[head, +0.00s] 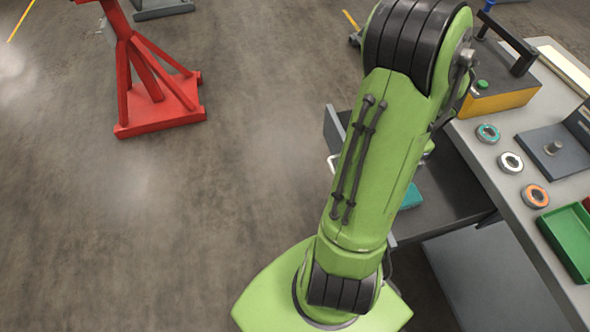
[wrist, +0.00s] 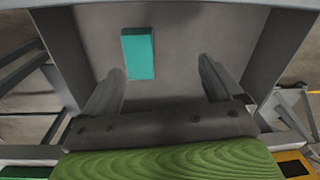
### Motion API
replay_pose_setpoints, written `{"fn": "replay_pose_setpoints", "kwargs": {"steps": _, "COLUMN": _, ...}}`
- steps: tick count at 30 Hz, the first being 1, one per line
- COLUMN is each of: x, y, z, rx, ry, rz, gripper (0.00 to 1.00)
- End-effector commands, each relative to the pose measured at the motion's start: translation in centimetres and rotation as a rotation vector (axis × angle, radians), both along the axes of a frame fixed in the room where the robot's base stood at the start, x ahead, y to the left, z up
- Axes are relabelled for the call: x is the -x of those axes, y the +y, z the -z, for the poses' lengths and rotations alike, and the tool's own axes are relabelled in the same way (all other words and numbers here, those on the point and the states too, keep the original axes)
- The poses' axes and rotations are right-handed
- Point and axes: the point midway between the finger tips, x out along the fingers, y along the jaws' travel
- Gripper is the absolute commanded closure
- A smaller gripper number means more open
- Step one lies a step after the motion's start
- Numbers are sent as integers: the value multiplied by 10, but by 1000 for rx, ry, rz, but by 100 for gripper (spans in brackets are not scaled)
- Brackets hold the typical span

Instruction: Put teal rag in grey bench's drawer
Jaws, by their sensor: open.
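The grey bench (head: 490,170) stands at the right of the head view, with its drawer (head: 450,195) pulled out. The teal rag (head: 411,196) shows inside the drawer, partly hidden by my arm. In the wrist view the rag (wrist: 139,55) is a folded teal block lying on the floor of the drawer (wrist: 180,45). My gripper (wrist: 160,68) is open over the drawer, with nothing between its fingers. The rag lies beyond the fingertips, nearer the left finger, and looks apart from them. My arm hides the gripper in the head view.
On the bench top are a yellow and dark box with a handle (head: 500,85), several ring-shaped rolls (head: 510,162), a dark plate with a peg (head: 555,148) and a green tray (head: 572,238). A red stand (head: 155,95) is at upper left. The floor between is clear.

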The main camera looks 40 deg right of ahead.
Motion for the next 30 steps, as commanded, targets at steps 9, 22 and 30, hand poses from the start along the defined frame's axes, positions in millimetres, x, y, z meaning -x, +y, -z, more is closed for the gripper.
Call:
{"fn": "replay_pose_setpoints", "kwargs": {"steps": 9, "x": -109, "y": 207, "z": -139, "rx": 205, "ry": -227, "rz": -1055, "gripper": 7}}
{"fn": "replay_pose_setpoints", "kwargs": {"steps": 22, "x": -48, "y": 317, "z": -176, "rx": 477, "ry": -295, "rz": -1741, "gripper": 7}}
{"fn": "replay_pose_setpoints", "kwargs": {"steps": 30, "x": -49, "y": 316, "z": -193, "rx": 476, "ry": -296, "rz": -1735, "gripper": 7}}
